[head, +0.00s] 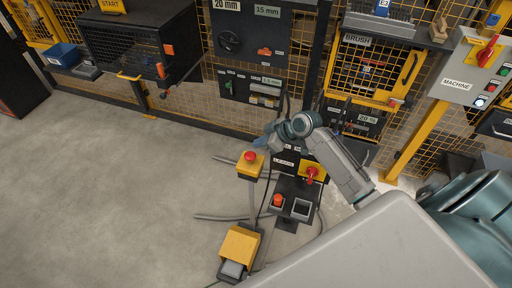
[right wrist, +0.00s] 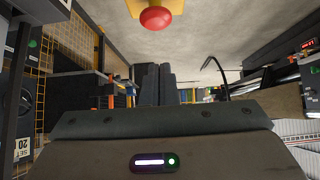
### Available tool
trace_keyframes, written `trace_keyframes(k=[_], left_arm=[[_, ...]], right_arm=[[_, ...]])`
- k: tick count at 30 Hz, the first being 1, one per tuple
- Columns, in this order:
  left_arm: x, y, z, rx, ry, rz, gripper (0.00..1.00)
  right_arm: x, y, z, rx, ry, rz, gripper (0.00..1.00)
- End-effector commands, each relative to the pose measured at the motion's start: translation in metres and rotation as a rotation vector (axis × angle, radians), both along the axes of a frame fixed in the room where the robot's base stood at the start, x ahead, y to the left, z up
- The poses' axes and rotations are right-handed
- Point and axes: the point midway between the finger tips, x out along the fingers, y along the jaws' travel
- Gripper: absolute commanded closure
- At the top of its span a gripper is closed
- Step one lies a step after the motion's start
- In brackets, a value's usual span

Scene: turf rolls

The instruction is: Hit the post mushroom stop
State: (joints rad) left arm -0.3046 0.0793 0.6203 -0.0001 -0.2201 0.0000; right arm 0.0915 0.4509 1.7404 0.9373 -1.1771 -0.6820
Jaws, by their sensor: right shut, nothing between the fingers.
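The post mushroom stop (head: 250,156) is a red button on a yellow box (head: 245,168) atop a slim grey post, in the middle of the head view. It also shows at the top of the right wrist view (right wrist: 156,18), with part of its yellow box. My right gripper (head: 259,143) is shut and empty, close beside the red button at its upper right in the head view. I cannot tell whether it touches. Its dark fingers show in the middle of the right wrist view (right wrist: 158,84). My left gripper is not in view.
A dark pedestal (head: 297,188) with another red mushroom button (head: 277,200) and a red rotary switch (head: 312,173) stands to the right. A yellow foot pedal (head: 239,243) and cables lie on the floor. Yellow mesh fencing (head: 190,118) runs behind. Floor at left is clear.

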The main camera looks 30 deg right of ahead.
Motion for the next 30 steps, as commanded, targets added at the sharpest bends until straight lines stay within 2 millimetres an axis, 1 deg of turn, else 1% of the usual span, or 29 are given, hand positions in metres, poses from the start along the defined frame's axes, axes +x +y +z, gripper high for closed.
trace_keyframes(k=[1,4,9,15,21,30], left_arm=[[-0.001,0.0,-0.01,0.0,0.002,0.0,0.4],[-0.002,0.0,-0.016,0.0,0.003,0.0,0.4],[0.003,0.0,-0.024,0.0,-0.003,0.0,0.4],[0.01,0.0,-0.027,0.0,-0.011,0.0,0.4],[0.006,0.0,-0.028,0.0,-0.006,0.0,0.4],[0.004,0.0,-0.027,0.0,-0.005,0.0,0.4]], right_arm=[[-0.006,-0.006,0.001,-0.007,-0.002,0.002,1.0],[-0.016,-0.014,0.015,-0.006,-0.002,0.003,1.0],[-0.03,-0.025,0.033,-0.005,-0.001,0.003,1.0],[-0.038,-0.033,0.047,-0.002,-0.001,0.001,1.0],[-0.041,-0.035,0.052,0.002,-0.001,0.001,1.0],[-0.041,-0.035,0.053,0.002,-0.001,0.001,1.0]])
